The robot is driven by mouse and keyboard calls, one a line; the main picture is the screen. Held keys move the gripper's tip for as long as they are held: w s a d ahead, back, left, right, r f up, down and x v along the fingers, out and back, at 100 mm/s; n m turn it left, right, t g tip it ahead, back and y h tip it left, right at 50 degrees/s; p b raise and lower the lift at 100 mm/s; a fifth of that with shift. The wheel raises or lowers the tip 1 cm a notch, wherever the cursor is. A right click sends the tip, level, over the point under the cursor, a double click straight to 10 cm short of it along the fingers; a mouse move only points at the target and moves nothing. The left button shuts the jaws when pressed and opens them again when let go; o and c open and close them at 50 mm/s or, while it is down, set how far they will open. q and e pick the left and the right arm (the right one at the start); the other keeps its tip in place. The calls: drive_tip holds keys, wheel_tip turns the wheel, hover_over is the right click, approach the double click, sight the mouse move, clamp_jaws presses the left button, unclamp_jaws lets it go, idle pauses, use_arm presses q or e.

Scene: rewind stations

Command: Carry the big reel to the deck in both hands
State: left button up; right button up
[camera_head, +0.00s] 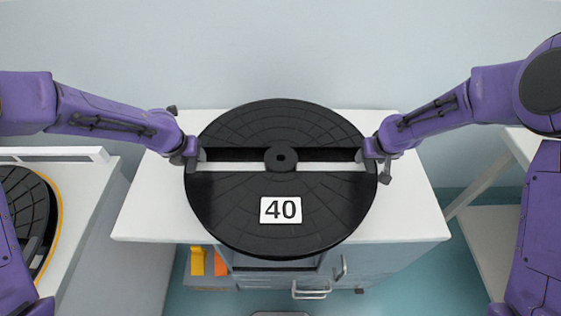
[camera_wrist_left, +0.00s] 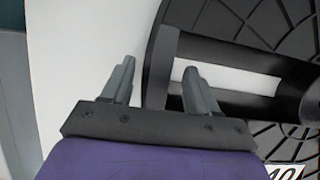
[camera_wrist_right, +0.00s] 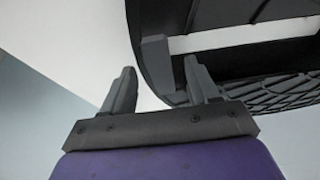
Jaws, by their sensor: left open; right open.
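The big reel (camera_head: 268,218) is a black ribbed disc with a centre hub, a slot across it and a white "40" label. It lies on a white-topped cabinet (camera_head: 410,215). My left gripper (camera_head: 192,152) is at its left rim, open; in the left wrist view the fingers (camera_wrist_left: 160,68) stand on either side of the rim (camera_wrist_left: 158,50). My right gripper (camera_head: 374,152) is at its right rim, open; in the right wrist view its fingers (camera_wrist_right: 160,68) also stand either side of the rim. Whether they touch it I cannot tell.
At the far left a white station (camera_head: 85,180) holds a dark round part with a yellow edge (camera_head: 58,210), partly cut off; I cannot tell if this is the deck. A white table (camera_head: 520,145) stands at right. Orange and yellow items (camera_head: 197,262) sit below the cabinet top.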

use_arm(q)
drive_tip(key=shift+x, duration=1.25)
use_arm(e)
drive_tip(key=shift+x, duration=1.25)
use_arm(q)
clamp_jaws()
use_arm(e)
clamp_jaws()
use_arm(q)
drive_tip(key=shift+r, duration=0.1)
